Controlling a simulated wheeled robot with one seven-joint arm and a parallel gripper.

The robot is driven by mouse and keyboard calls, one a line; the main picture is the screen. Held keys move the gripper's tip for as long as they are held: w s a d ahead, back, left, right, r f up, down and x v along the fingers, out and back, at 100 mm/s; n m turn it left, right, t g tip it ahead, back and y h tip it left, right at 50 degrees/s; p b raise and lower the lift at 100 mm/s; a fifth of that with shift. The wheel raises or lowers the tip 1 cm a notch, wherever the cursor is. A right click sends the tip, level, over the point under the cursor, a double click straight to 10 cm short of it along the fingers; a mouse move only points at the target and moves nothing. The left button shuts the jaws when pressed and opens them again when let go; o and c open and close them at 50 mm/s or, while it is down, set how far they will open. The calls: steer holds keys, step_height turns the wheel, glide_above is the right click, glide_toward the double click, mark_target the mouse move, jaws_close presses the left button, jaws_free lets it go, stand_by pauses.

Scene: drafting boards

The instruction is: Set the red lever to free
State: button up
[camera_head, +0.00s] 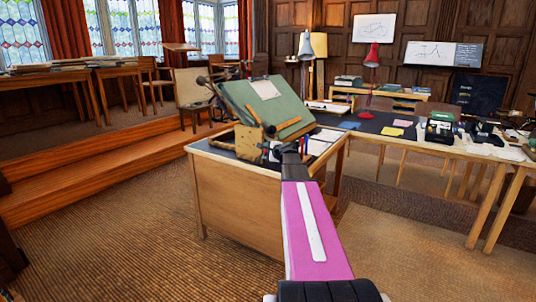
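A green tilted drafting board (240,98) stands on a wooden desk (237,195) in the middle of the head view. A sheet of paper and wooden strips lie on the board. I cannot make out a red lever; it is too small to tell or hidden near the board's front edge. A pale wooden block or panel (247,142) stands at that edge. My gripper (280,149) is at the far end of my pink and white arm, in front of the board's lower edge. It is small and dark, and its fingers cannot be told apart.
A long table (455,152) with a red lamp (371,77) and desk items stands at the right. A raised wooden step (95,182) with chairs and tables is at the left. Carpet (120,255) is clear at the front left.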

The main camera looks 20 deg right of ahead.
steer(key=shift+s, duration=0.1)
steer(key=v, duration=1)
steer(key=shift+s, duration=0.35)
steer(key=shift+d, duration=0.1)
